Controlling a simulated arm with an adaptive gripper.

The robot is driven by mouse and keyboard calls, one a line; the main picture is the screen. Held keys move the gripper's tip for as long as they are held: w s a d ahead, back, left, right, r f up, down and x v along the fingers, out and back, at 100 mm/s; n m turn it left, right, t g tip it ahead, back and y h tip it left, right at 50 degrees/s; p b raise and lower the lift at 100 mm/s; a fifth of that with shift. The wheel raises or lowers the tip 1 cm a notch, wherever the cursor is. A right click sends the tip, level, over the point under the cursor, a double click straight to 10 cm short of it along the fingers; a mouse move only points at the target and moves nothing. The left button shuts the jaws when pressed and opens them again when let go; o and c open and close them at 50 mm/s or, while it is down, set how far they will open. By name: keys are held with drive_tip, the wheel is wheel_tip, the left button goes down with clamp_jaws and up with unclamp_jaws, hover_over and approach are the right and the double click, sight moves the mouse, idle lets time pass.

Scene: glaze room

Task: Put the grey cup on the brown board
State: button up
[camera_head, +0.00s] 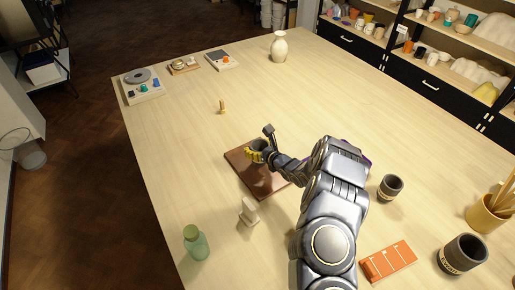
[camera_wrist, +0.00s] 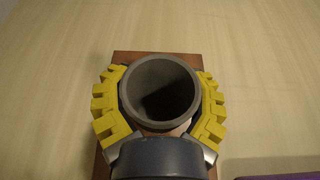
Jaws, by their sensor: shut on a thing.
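The grey cup (camera_wrist: 159,94) is upright between the yellow fingers of my gripper (camera_wrist: 160,82) in the wrist view, its open mouth facing the camera. My gripper also shows small in the head view (camera_head: 257,152), shut around the cup. The brown board (camera_head: 263,184) lies flat on the table under the cup and gripper. In the wrist view the board (camera_wrist: 128,56) shows beyond and beside the cup. The cup's base is hidden, so I cannot tell whether it touches the board.
Two other dark cups stand at the right, a small one (camera_head: 390,187) and a larger one (camera_head: 463,254). An orange box (camera_head: 388,261) lies nearby. The table's far middle is mostly clear.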

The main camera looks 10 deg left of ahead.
drive_tip(key=shift+f, duration=0.35)
drive_tip(key=shift+f, duration=0.15)
drive_tip(key=o, duration=1.3)
drive_tip(key=shift+c, duration=0.2)
drive_tip(key=shift+s+d+r, duration=0.15)
drive_tip(key=shift+d+r, duration=0.1)
drive_tip(key=shift+d, duration=0.05)
drive_tip(key=v, duration=1.1)
drive_tip(key=shift+s, duration=0.2)
drive_tip(key=shift+d, duration=0.1)
